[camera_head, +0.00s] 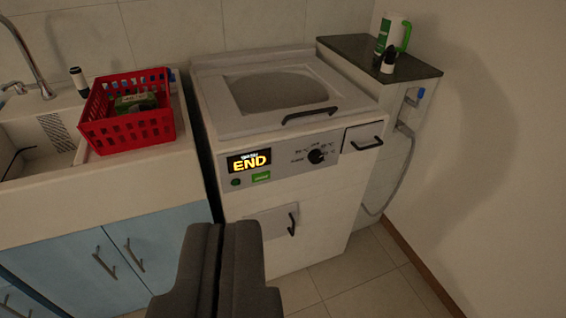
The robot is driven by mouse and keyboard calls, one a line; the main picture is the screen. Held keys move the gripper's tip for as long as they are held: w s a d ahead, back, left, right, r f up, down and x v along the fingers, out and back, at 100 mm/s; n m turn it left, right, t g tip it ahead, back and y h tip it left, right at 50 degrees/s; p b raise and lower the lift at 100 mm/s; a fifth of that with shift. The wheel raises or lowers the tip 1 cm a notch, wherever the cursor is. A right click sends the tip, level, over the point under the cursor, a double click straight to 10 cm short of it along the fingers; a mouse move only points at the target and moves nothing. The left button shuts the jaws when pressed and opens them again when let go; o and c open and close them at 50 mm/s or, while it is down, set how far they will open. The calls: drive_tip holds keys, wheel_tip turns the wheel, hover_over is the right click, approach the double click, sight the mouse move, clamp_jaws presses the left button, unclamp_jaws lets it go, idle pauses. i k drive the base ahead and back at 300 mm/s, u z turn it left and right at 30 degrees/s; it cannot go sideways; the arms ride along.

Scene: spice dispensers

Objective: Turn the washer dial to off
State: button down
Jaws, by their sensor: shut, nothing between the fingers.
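The washer (232,198) is a white top-loading machine in the middle of the view, with a grey lid and a dark handle on top. Its dial (316,156) is a small black round knob on the right part of the front panel, with markings around it too small to read. A display (249,162) left of the dial shows "END" in yellow. My gripper (226,228) is shut and empty at the bottom middle, in front of the washer, below and left of the dial in the picture. It appears apart from the dial.
A red basket (127,138) stands on the counter left of the washer, beside the sink (30,140). A dark-topped ledge (360,50) with bottles stands at the back right. A hose (405,165) hangs at the right. Tiled floor (380,275) is clear at front right.

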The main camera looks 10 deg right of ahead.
sight(316, 157)
drive_tip(key=u, duration=2.05)
drive_tip(key=k, duration=0.85)
drive_tip(key=z, duration=1.6)
drive_tip(key=i, duration=1)
